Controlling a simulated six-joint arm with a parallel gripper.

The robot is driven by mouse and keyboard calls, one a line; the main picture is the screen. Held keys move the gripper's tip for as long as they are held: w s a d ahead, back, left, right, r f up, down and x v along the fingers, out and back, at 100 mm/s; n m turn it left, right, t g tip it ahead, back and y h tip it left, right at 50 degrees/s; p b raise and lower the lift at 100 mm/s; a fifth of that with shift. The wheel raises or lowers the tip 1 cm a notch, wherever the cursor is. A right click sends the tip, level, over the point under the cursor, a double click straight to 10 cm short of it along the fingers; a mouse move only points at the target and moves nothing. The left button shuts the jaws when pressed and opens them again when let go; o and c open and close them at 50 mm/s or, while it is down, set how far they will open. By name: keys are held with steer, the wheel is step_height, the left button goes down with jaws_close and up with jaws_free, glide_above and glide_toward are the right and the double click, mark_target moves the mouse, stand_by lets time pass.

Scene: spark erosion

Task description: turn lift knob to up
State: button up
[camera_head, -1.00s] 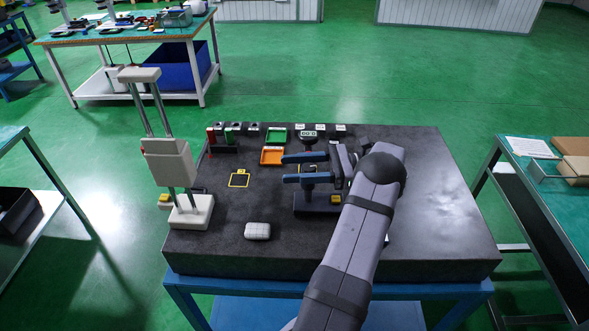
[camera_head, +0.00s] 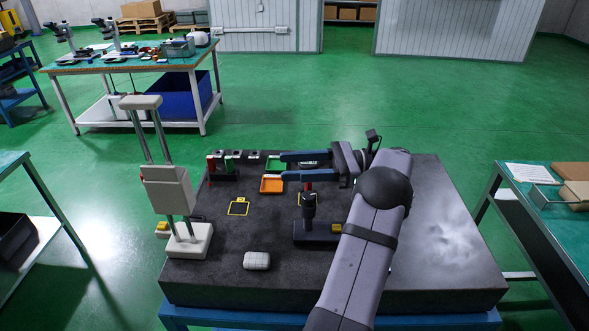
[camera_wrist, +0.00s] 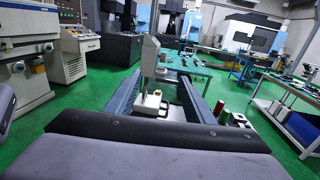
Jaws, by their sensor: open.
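My gripper (camera_head: 285,167) is open and empty. Its two blue fingers point left above the back middle of the dark slab (camera_head: 430,230). A dark upright piece with a rounded top (camera_head: 308,198) stands on a dark blue base (camera_head: 318,232), below and nearer than the fingers and apart from them. A pale two-column stand (camera_head: 168,188) with a box-like head is at the slab's left; it also shows between the fingers in the wrist view (camera_wrist: 149,62). I cannot tell which part is the lift knob.
An orange tray (camera_head: 271,185) and a green tray (camera_head: 275,162) lie near the fingers. Small red and green pieces (camera_head: 222,165) stand at the back left. A pale rounded block (camera_head: 257,260) lies in front. The slab's right side is clear.

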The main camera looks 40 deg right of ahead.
steer(key=shift+c, duration=1.4)
steer(key=m+t+h, duration=0.4)
steer(key=t, duration=0.1)
glide_above(315, 200)
steer(key=w, duration=0.2)
step_height(315, 200, down, 4)
steer(key=shift+a+f+p, duration=0.1)
steer(key=shift+f+p, duration=0.15)
steer(key=shift+p, duration=0.05)
steer(key=s+f+m+h, duration=0.1)
steer(key=s+f+m+t+h, duration=0.1)
steer(key=f+h, duration=0.1)
steer(key=s+d+f+h, duration=0.1)
steer(key=f, duration=0.1)
steer(key=shift+m+h, duration=0.3)
steer(key=shift+m, duration=0.1)
steer(key=shift+w+a+f+h+p, duration=0.3)
steer(key=shift+w+p, duration=0.2)
steer(key=shift+p, duration=0.15)
steer(key=shift+p+x, duration=1.25)
steer(key=shift+x, duration=1.7)
